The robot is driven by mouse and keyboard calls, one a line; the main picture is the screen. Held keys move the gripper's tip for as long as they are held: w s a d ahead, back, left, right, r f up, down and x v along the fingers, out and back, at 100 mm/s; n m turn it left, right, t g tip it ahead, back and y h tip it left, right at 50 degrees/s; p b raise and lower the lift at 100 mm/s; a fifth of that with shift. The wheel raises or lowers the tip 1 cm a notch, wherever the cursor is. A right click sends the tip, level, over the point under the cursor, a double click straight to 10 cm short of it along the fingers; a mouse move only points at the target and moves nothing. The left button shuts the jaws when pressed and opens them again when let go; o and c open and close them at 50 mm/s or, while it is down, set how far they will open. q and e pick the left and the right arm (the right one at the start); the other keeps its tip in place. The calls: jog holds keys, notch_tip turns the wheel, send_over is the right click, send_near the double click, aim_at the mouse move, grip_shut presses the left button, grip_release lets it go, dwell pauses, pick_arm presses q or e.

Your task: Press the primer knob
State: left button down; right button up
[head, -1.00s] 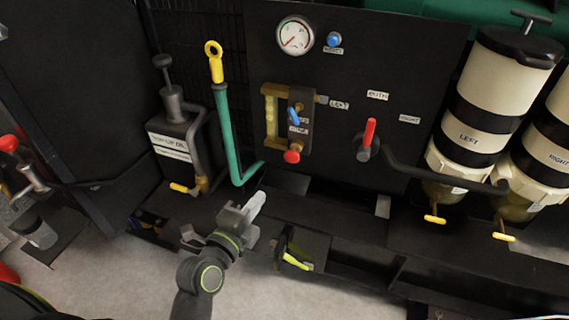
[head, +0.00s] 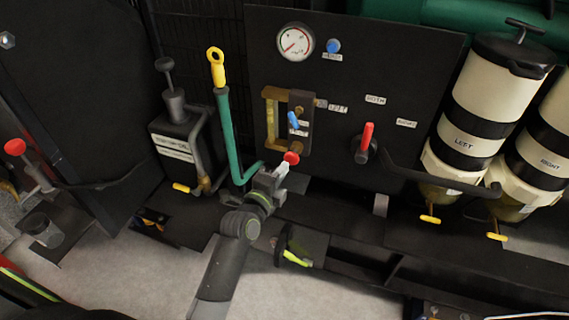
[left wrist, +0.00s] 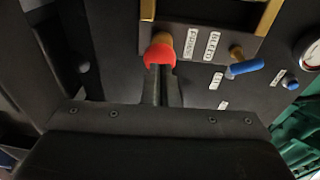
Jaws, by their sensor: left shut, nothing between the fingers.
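A red knob (head: 291,158) on a brass stem sits at the lower end of the brass-framed sight glass block on the black panel (head: 420,75). It also shows in the left wrist view (left wrist: 160,52). My left gripper (head: 282,170) is shut and empty, its tips right at the red knob. In the left wrist view the fingers overlap the knob's near edge; I cannot tell whether they touch it. A blue lever (head: 293,120) sits just above. A round blue knob (head: 333,46) is by the gauge. The small labels are hard to read. My right gripper is not in view.
A teal pipe (head: 229,135) with a yellow ring handle rises left of the gripper. A red lever (head: 367,135) and white-banded filter canisters (head: 465,130) are to the right. A dark can (head: 182,145) with a pump stands left. A black ledge runs below the panel.

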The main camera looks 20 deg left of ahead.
pick_arm(q)
jog(key=shift+w+d, duration=0.1)
jog(key=shift+w, duration=0.6)
jog(key=shift+w+f, duration=0.1)
jog(key=shift+w, duration=0.1)
